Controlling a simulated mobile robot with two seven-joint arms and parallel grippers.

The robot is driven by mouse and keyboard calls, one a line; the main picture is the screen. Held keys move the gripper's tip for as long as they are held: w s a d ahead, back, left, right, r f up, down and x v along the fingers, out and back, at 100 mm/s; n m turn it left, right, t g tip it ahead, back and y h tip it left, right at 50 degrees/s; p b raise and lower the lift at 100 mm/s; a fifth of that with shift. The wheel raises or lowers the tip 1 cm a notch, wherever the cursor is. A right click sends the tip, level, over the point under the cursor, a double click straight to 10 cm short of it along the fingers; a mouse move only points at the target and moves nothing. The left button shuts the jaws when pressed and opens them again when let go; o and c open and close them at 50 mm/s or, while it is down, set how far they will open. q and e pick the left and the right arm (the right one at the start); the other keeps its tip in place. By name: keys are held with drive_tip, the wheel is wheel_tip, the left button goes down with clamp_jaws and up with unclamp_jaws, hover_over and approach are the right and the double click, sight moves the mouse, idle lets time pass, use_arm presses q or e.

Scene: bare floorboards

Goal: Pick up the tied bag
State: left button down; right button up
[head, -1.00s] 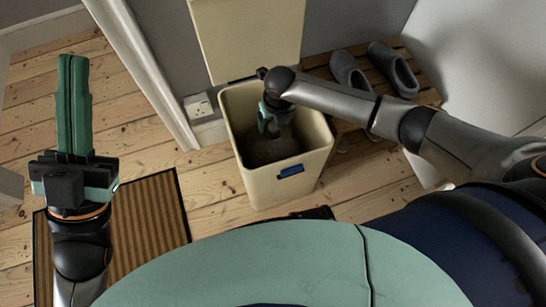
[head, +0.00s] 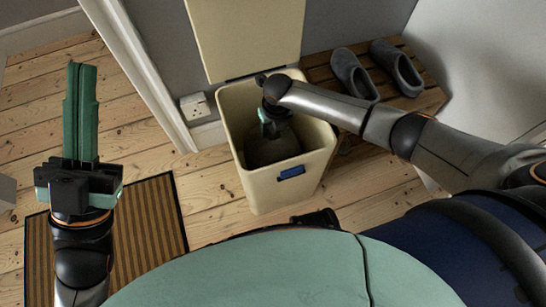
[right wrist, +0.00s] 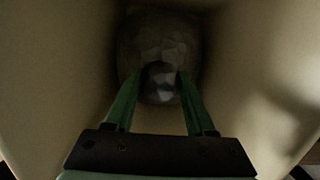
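The tied bag (head: 280,146) is a dark grey bundle low inside a cream bin (head: 252,182). My right gripper (head: 270,128) reaches down into the bin from above, over the bag. In the right wrist view the two green fingers (right wrist: 159,76) are apart, one on each side of the bag's dark knotted top (right wrist: 160,88). I cannot tell whether they touch it. The bag's lower part is hidden in the bin. My left gripper (head: 81,66) is shut and empty, pointing up at the left, away from the bin.
The bin's lid (head: 245,35) stands open at the back. A slatted wooden rack (head: 425,101) with grey shoes (head: 353,75) is to the right. A striped mat (head: 152,222) lies at the left. A socket (head: 196,107) is on the wall.

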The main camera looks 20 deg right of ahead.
clamp_jaws()
idle(0.9)
drive_tip(key=shift+w+r, duration=0.1)
drive_tip(key=shift+r, duration=0.1)
